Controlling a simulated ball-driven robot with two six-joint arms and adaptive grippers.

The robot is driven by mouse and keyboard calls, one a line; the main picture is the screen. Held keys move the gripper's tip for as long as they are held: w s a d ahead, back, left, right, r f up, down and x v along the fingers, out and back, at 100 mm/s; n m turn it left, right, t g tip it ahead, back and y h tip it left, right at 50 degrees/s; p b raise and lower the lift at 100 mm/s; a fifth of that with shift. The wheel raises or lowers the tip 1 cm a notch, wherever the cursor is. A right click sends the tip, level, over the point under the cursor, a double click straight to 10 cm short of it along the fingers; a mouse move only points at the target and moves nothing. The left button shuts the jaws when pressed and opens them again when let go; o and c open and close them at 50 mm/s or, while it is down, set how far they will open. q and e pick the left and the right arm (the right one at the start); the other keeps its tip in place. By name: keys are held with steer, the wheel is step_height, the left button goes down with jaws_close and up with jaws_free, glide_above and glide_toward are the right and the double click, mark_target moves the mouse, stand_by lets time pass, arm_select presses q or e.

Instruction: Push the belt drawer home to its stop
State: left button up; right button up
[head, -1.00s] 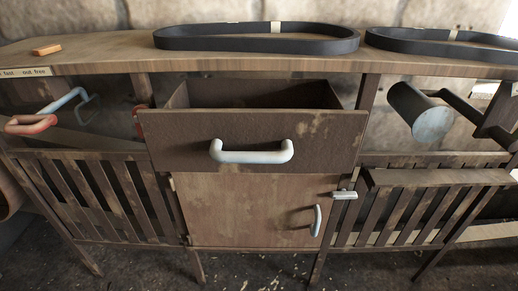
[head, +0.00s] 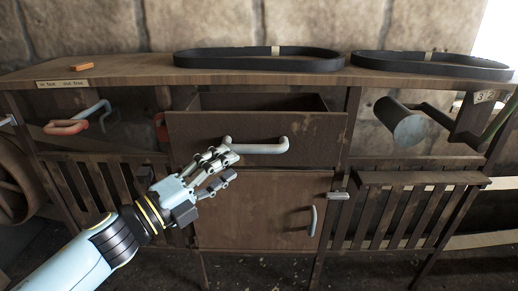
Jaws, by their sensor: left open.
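The belt drawer (head: 305,129) is a brown wooden drawer under the bench top, pulled partly out, with its open top showing behind the front panel. A pale U-shaped handle (head: 262,149) is fixed across its front. My left gripper (head: 226,166) is open in front of the drawer's lower left part, its fingers overlapping the handle's left end in the picture. I cannot tell whether they touch it. My right gripper is not in view.
Two black belts (head: 258,65) (head: 432,70) lie on the bench top (head: 130,75), with a small orange block (head: 81,67) at left. A cabinet door (head: 265,210) is below the drawer. A red-ended lever (head: 68,127) is at left, a grey cylinder (head: 400,122) at right.

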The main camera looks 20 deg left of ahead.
mark_target(248, 152)
arm_select(q)
steer(key=x, duration=0.6)
steer(key=shift+w+d+r+p, duration=0.1)
steer(key=shift+w+r+p, duration=0.05)
steer(key=shift+w+p, duration=0.15)
steer(key=shift+w+d, duration=0.35)
steer(key=shift+w, duration=0.2)
steer(key=shift+c, duration=0.6)
steer(key=c, duration=0.7)
jaws_close()
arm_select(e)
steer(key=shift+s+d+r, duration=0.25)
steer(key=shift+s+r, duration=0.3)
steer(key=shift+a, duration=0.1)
